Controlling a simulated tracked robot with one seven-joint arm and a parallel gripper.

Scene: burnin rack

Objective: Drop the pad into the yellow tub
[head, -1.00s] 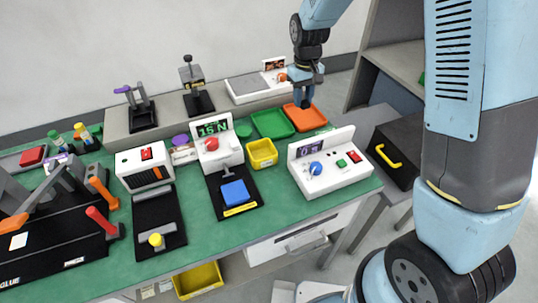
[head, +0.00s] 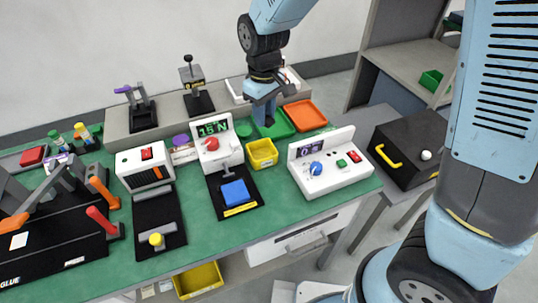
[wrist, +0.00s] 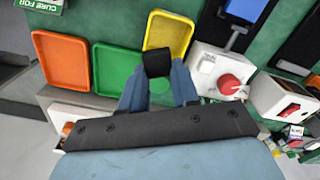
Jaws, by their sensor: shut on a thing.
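The yellow tub (head: 262,153) sits on the green bench top, left of the white control box; it also shows at the top of the wrist view (wrist: 178,26). It looks empty in the part I see. My gripper (head: 264,116) hangs over the green tray, behind the yellow tub. In the wrist view my gripper (wrist: 158,80) is shut on a small black pad (wrist: 157,63). The pad sits between the fingertips, just short of the tub's near edge in that picture. The pad does not show clearly in the head view.
A green tray (head: 286,127) and an orange tray (head: 305,113) lie behind the tub. The white box with a blue knob (head: 328,168) stands to its right, and a white press with a red knob (head: 215,150) to its left. Another yellow bin (head: 198,280) is below the bench.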

